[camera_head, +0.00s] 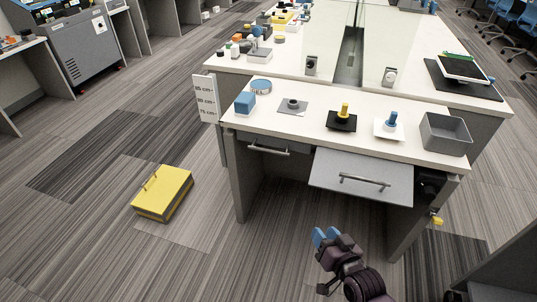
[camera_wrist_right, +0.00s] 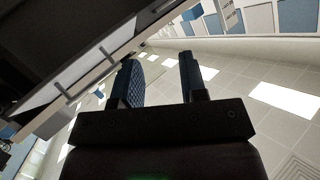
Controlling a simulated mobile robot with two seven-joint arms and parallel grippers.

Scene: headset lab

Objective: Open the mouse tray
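Two grey fronts with bar handles sit under the near edge of the white desk. The wide right-hand front (camera_head: 335,170) stands out from the desk edge, with a metal handle (camera_head: 365,181) across it. The narrow left front (camera_head: 262,141) sits close under the desktop and has its own handle (camera_head: 268,151). No label shows which is the mouse tray. My right gripper (camera_head: 326,237) is below and in front of the wide front, apart from it. In the right wrist view its two fingers (camera_wrist_right: 158,72) are spread with nothing between them. My left gripper is out of view.
The desktop (camera_head: 315,118) holds a blue box (camera_head: 245,102), a grey bin (camera_head: 445,134) and several small knobs on plates. A yellow box (camera_head: 162,193) with a handle lies on the floor at left. Desk legs stand on both sides. Floor at front left is clear.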

